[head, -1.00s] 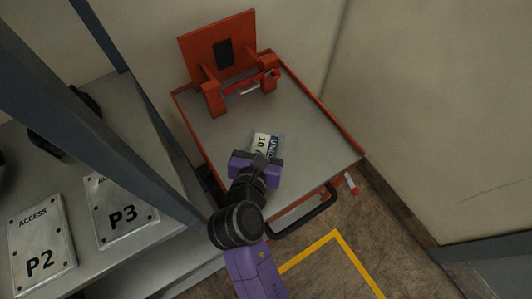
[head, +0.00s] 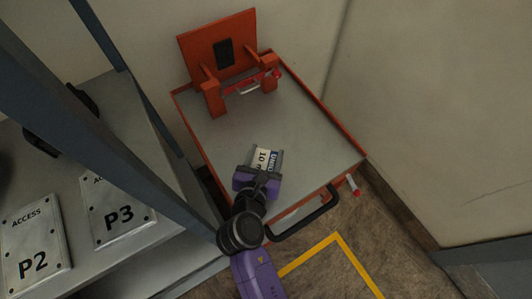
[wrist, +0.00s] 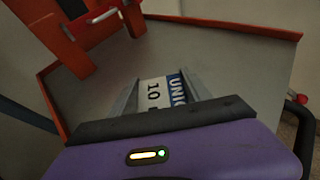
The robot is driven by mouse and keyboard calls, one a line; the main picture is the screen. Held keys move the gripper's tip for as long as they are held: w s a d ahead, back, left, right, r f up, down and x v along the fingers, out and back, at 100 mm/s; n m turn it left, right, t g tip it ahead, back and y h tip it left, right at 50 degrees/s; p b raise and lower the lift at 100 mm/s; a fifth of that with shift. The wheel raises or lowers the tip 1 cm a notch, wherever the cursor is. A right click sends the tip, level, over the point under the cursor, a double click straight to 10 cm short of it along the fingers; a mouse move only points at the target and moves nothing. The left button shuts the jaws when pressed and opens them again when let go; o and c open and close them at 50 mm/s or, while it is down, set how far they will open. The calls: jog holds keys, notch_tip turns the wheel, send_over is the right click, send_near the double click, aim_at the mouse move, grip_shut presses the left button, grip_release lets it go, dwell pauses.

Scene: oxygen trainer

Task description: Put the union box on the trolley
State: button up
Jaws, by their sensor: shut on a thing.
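The trolley has a grey top with an orange-red rim. In the wrist view the box (wrist: 163,91) sits between the two grey fingers (wrist: 160,95), with the trolley top (wrist: 215,60) behind it. I cannot tell whether the box touches the top. Its lower part is hidden by my gripper.
An orange upright bracket (head: 220,55) with a red-ended bar stands at the trolley's back. A black handle (head: 305,215) is at its front. A grey bench (head: 75,210) with P2 and P3 plates and a blue-grey post stand at left. Most of the trolley top is clear.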

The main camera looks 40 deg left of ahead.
jog(key=o, duration=1.7)
jog(key=v, duration=1.2)
jog(key=shift+a+r, duration=0.1)
jog(key=shift+r, duration=0.05)
